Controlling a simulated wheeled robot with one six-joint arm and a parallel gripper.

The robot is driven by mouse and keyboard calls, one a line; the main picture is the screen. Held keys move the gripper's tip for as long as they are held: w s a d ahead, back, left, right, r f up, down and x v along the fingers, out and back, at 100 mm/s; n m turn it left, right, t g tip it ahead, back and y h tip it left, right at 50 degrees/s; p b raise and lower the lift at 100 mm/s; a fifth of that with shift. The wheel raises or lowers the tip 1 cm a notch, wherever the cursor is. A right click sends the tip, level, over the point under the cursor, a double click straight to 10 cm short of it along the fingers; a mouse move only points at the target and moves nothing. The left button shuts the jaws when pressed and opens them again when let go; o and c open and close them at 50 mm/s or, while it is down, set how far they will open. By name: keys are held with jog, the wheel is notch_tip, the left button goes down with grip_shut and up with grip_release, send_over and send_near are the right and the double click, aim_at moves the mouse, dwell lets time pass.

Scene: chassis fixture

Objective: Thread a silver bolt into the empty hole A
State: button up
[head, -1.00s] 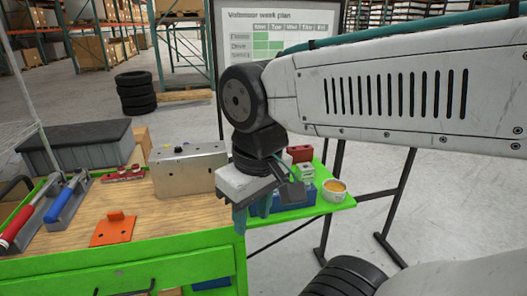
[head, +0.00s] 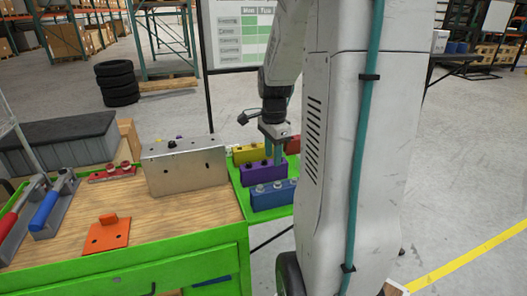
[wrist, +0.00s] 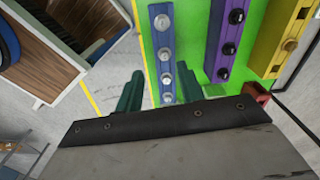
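The silver bolts (wrist: 165,48) stand in a row in the blue rack (wrist: 152,40), which also shows in the head view (head: 272,200). My gripper (head: 274,158) points down above the racks in the head view. In the wrist view my gripper (wrist: 160,82) has its green fingers spread apart, with part of the blue rack and its bolts showing between them. I see nothing held. The metal chassis box (head: 187,172) stands upright on the bench, with a dark bolt in its top. Hole A cannot be told apart at this size.
A purple rack (head: 262,172) with dark bolts and a yellow rack (head: 248,154) stand beside the blue one on a green shelf. An orange bracket (head: 108,236) lies on the wooden bench top (head: 160,215). Red- and blue-handled tools lie at the left.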

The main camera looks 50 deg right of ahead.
jog(key=d+f+m, duration=0.1)
jog(key=d, duration=0.1)
send_over(278, 182)
jog(key=shift+m, duration=0.3)
jog(key=shift+a+f, duration=0.1)
jog(key=shift+f, duration=3.05)
jog(key=shift+f, duration=0.2)
jog(key=shift+f, duration=1.6)
jog(key=shift+r, duration=0.2)
